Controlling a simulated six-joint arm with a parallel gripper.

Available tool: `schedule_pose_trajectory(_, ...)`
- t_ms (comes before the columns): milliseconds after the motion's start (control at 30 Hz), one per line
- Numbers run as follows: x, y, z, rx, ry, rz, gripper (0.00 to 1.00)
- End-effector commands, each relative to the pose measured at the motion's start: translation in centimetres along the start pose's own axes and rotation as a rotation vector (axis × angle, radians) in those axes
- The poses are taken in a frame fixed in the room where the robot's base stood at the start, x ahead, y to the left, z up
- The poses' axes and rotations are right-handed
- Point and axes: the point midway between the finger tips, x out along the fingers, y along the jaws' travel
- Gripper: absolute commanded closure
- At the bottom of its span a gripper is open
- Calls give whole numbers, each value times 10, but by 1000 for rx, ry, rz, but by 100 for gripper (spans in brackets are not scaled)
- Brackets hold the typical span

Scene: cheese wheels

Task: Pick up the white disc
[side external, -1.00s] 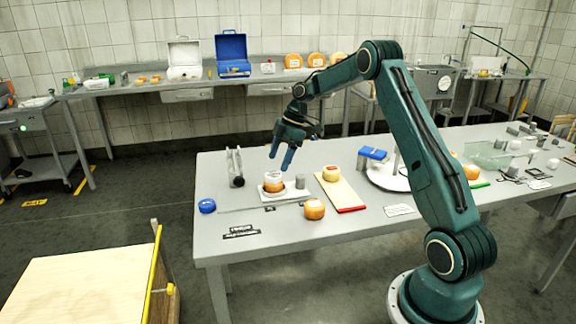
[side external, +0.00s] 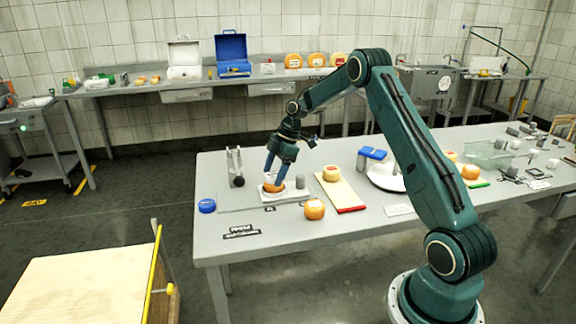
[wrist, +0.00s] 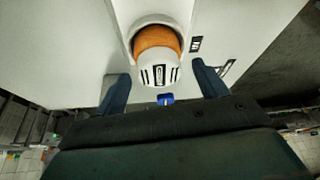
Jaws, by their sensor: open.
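My gripper (side external: 275,177) points down at the disc from above. It is open and empty; in the wrist view its two fingers (wrist: 158,84) stand on either side of the disc, with gaps visible. I cannot tell whether either finger touches it in the side view.
The table's front left is mostly clear.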

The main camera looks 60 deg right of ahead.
Motion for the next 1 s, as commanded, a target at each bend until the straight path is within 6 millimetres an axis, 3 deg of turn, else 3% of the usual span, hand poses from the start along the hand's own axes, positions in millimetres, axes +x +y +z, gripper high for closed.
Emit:
schedule_pose_trajectory(67, 0, 0, 0, 0, 0, 0, 28)
schedule_pose_trajectory(300, 0, 0, 0, 0, 0, 0, 75)
schedule_pose_trajectory(733, -6, 0, -2, 0, 0, 1, 77)
schedule_pose_trajectory(1000, -34, 1, -14, -2, 1, 4, 77)
